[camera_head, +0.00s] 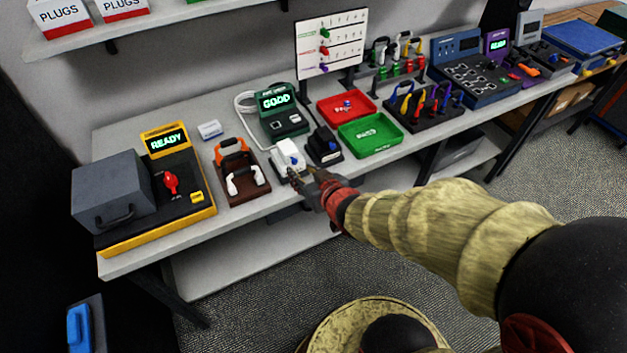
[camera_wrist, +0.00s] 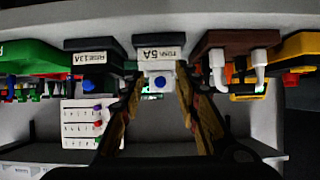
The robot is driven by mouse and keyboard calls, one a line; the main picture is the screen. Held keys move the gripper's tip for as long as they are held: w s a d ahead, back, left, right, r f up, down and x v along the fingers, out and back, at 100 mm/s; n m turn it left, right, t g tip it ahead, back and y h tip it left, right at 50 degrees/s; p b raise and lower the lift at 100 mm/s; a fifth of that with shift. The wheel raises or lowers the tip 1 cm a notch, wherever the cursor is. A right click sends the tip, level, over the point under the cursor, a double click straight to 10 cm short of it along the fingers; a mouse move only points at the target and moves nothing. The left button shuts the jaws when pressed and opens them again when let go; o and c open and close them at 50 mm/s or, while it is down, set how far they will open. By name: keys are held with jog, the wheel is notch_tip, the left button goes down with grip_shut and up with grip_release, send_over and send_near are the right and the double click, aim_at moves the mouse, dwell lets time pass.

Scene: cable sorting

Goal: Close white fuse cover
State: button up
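The white fuse box (camera_head: 288,153) stands near the front edge of the bench, with a blue spot on its front side. In the wrist view its label reads 5A, and the white fuse box (camera_wrist: 147,66) shows a blue button at its end. I cannot tell how far its cover is open. My gripper (camera_head: 301,174) is at the front of this box. In the wrist view my gripper (camera_wrist: 158,80) is open, with one finger on either side of the white end. Nothing is clearly held, and I cannot tell whether the fingers touch it.
A black fuse box (camera_head: 324,146) stands just right of the white one. A brown holder (camera_head: 244,188) with orange and white plugs is to the left. Behind is a green tester (camera_head: 285,126) reading GOOD. Red (camera_head: 347,94) and green (camera_head: 399,138) trays lie right.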

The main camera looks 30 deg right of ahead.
jog(key=v, duration=0.8)
jog(key=shift+s, duration=0.15)
dwell(0.5)
